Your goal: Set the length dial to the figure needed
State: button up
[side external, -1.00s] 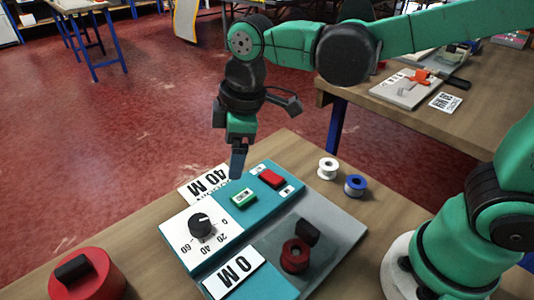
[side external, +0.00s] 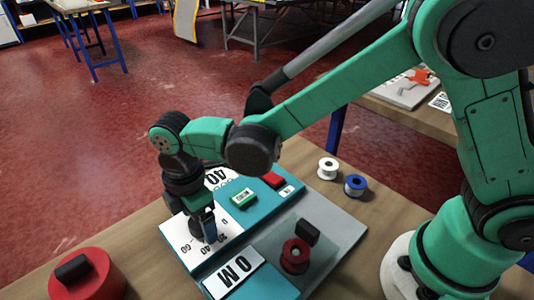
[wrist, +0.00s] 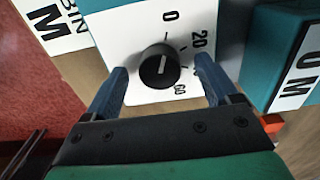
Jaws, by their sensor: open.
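The length dial is a black round knob (wrist: 156,68) on a white plate (wrist: 112,35) marked 0, 20 and 60. One finger covers the place between 20 and 60. A white line on the knob points roughly toward the 0. My gripper (wrist: 161,66) is open, with one finger on each side of the knob and a gap to each. In the side view my gripper (side external: 209,236) is low over the white plate (side external: 178,232) and hides most of the knob.
The panel carries a green button (side external: 243,198), a red button (side external: 273,179) and a block marked 0 M (side external: 235,270). White (side external: 327,168) and blue (side external: 355,185) spools stand behind; a red drum (side external: 90,280) is front left.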

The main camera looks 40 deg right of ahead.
grip_shut()
jog(key=shift+m, duration=0.4)
jog(key=m, duration=0.3)
jog(key=shift+m, duration=0.3)
jog(key=m, duration=0.4)
jog(key=shift+m, duration=0.3)
jog(key=m, duration=0.8)
jog(key=shift+m, duration=0.3)
